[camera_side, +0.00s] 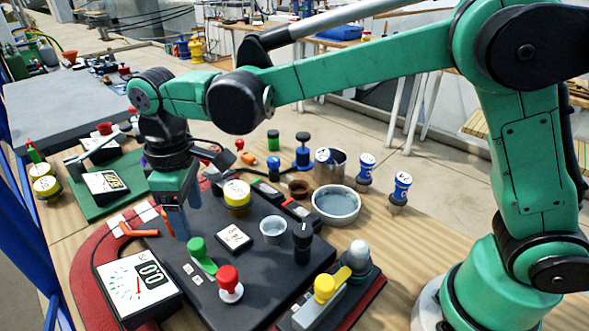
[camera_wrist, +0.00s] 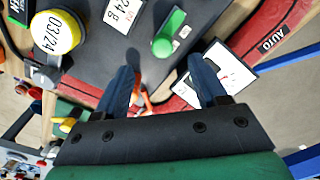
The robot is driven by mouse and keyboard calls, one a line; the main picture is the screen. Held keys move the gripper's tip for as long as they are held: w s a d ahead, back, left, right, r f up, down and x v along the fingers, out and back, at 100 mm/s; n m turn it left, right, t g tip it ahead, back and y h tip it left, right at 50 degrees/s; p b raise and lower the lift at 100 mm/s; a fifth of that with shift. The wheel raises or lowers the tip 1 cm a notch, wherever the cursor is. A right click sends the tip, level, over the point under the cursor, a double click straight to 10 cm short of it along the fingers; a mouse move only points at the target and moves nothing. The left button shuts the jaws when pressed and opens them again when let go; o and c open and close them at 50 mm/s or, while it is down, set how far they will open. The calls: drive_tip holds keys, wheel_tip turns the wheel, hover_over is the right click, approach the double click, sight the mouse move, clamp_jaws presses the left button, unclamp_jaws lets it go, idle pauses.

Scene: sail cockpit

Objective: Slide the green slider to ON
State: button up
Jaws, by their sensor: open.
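The green slider (camera_side: 197,250) has a round knob and a flat green tail, and it sits on the dark panel (camera_side: 262,290) in the side view. Small white tags beside it are too small to read. In the wrist view the green knob (camera_wrist: 170,34) shows at upper middle, beyond the fingertips. My gripper (camera_side: 178,228) points down over the left part of the panel, up and left of the knob and apart from it. In the wrist view my gripper (camera_wrist: 164,74) has its two blue fingers spread, with nothing between them.
A red knob (camera_side: 229,281) stands just right of the slider. A dial box (camera_side: 138,284) lies left of it on the red border. A yellow knob (camera_side: 237,194), a grey cup (camera_side: 273,230) and a black knob (camera_side: 302,242) stand on the panel. A yellow lever (camera_side: 325,289) is at lower right.

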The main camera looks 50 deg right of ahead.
sight(196, 243)
drive_tip(key=shift+a+f, duration=0.25)
drive_tip(key=shift+f, duration=2.7)
clamp_jaws()
